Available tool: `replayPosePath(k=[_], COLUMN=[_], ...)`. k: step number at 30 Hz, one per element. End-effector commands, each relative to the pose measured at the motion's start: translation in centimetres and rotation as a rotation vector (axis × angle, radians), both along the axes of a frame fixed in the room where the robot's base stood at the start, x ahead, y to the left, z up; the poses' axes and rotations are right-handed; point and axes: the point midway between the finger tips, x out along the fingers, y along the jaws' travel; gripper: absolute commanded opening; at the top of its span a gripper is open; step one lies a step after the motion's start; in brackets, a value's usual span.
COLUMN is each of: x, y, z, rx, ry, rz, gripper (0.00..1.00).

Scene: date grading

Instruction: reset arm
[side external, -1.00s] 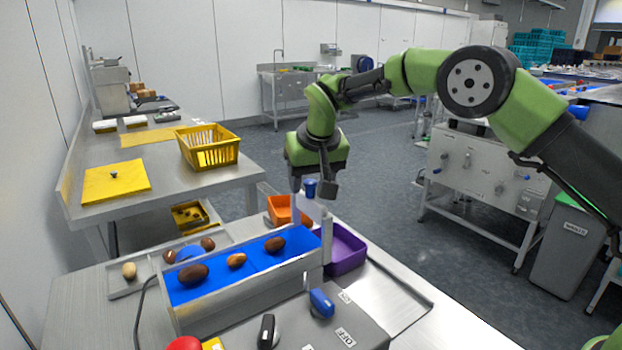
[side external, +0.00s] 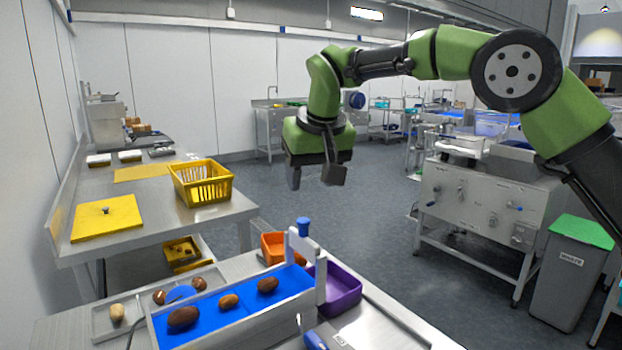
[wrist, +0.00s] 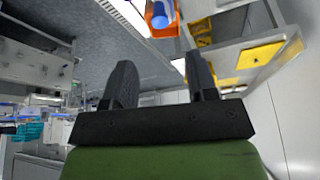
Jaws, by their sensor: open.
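My gripper (side external: 314,180) hangs from the green arm above and behind the blue sorting belt (side external: 208,321), with clear air below it. In the wrist view the two dark fingers (wrist: 160,88) stand apart with nothing between them. Several brown dates lie on the belt, among them a large dark one (side external: 183,317), a lighter one (side external: 228,301) and another dark one (side external: 267,284).
A yellow basket (side external: 203,185) sits on the left bench. A grey waste bin (side external: 566,285) stands at right. Open floor lies behind.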

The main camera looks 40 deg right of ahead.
Motion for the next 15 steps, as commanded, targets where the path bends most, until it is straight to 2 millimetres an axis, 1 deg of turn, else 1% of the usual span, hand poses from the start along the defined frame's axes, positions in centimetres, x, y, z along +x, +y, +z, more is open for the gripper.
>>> replayPosePath(k=[7, 10, 11, 13, 14, 15], x=[-0.1, -0.9, -1.4, -3.0, -3.8, -5.2], y=[0.0, -0.3, -0.5, -1.0, -1.3, -1.6], z=[0.1, 1.1, 1.5, 3.0, 3.7, 4.5], rx=[0.002, 0.015, 0.021, 0.043, 0.054, 0.07], ry=[-0.001, -0.008, -0.011, -0.022, -0.028, -0.036], rz=[0.0, 0.002, 0.003, 0.007, 0.008, 0.009], gripper=[0.52, 0.52, 0.52, 0.52, 0.52, 0.52])
